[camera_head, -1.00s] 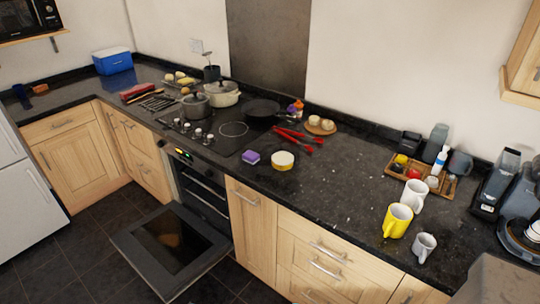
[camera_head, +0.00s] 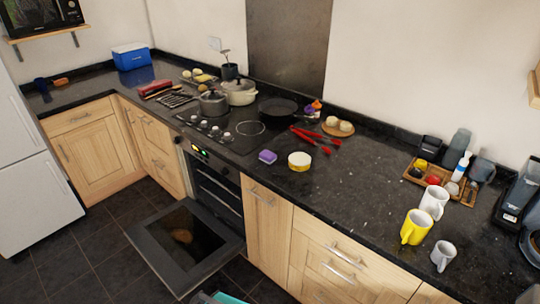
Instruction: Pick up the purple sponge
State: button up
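The purple sponge (camera_head: 267,156) is a small block lying on the dark granite counter, just right of the hob's front edge. A round yellow and white tub (camera_head: 299,161) stands a short way to its right, apart from it. The sponge's top and front side show and nothing covers it. My gripper is not in view.
The oven door (camera_head: 185,243) hangs open in front of the counter, left of the sponge. Red tongs (camera_head: 315,139) and a black pan (camera_head: 277,108) lie behind. Yellow mug (camera_head: 416,227) and white mugs stand to the right. A teal object (camera_head: 225,298) shows at the bottom edge.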

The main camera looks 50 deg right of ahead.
aim_at(268, 157)
jog(key=u, duration=0.05)
jog(key=i, duration=1)
jog(key=z, duration=0.05)
